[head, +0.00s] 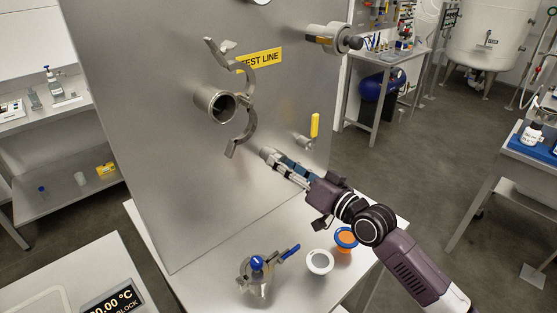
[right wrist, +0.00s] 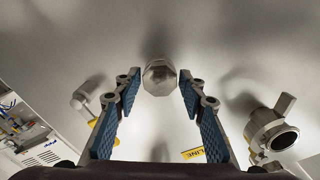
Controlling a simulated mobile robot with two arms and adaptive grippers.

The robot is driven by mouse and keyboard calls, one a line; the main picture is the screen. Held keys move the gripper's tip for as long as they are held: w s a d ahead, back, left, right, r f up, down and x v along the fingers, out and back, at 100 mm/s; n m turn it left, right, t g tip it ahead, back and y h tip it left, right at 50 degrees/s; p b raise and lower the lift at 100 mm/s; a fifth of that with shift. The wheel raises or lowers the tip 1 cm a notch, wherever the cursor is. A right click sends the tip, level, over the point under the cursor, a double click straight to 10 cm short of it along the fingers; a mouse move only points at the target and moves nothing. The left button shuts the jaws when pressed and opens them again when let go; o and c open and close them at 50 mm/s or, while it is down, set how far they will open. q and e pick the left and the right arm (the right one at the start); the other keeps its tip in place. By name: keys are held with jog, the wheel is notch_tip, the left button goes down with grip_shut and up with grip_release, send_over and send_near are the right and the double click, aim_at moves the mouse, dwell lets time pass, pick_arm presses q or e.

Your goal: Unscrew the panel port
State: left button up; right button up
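The steel panel (head: 190,150) stands upright with a yellow TEST LINE label (head: 259,60). A faceted metal cap (right wrist: 160,77), seemingly the panel port, sticks out of the panel in the right wrist view. My right gripper (right wrist: 158,84) is open, its blue-padded fingers on either side of the cap with narrow gaps showing. Whether the fingertips reach past its front face I cannot tell. In the head view my right gripper (head: 272,158) is close to the panel below the label, and the cap is hard to make out there. My left gripper is not in view.
An open pipe stub (head: 218,104) with an open clamp (head: 247,105) is left of my gripper. A yellow-handled valve (head: 314,126) is close on its right. A blue-handled valve fitting (head: 258,275), white ring (head: 319,262) and orange-blue ring (head: 346,238) lie on the table below.

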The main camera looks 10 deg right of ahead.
jog(key=m+p, duration=0.6)
jog(key=m, duration=0.9)
jog(key=shift+p, duration=0.35)
jog(key=c, duration=1)
jog(key=n+b, duration=0.2)
jog(key=shift+f+n, duration=0.3)
jog(key=shift+n, duration=0.1)
grip_shut()
jog(key=shift+r+n+b, duration=0.25)
jog(key=shift+n+b, duration=0.25)
jog(key=shift+n, duration=0.7)
